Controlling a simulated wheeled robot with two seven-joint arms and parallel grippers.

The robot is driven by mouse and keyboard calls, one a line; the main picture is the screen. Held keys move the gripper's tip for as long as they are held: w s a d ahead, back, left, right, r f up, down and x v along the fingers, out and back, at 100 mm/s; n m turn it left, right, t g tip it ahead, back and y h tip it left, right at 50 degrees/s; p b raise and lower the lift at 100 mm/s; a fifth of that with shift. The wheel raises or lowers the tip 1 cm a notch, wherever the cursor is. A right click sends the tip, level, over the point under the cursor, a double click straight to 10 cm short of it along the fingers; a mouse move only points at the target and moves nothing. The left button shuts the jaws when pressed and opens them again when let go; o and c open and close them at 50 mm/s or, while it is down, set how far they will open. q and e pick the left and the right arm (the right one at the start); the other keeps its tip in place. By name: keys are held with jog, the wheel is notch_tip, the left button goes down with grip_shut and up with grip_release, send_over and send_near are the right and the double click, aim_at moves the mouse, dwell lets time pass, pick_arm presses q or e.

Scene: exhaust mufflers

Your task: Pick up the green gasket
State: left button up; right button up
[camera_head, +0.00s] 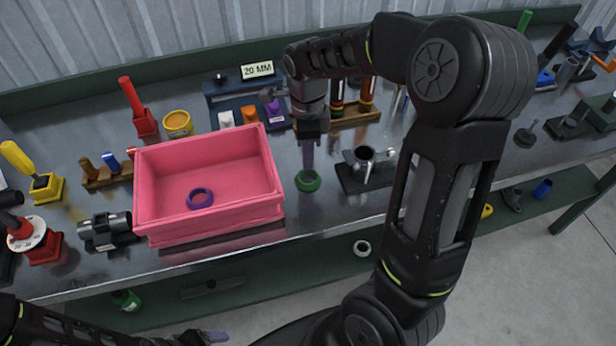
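The green gasket (308,182) is a ring on the metal tabletop, just right of the pink bin. My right gripper (308,168) points straight down, with its purple fingers at the gasket. The fingers line up one behind the other, so I cannot tell the gap between them or whether they grip the ring. My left gripper (214,337) is low at the bottom edge, away from the gasket, mostly out of frame, with only a purple fingertip showing clearly.
The pink bin (210,232) holds a purple ring (200,198). A dark fixture with a metal cylinder (364,160) stands right of the gasket. Behind are a wooden rack (352,117) and a "20 MM" sign (257,69). Bare tabletop lies in front of the gasket.

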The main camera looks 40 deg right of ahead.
jog(key=shift+f+p, duration=0.5)
jog(key=shift+f, duration=1.9)
jog(key=shift+c, duration=0.3)
grip_shut()
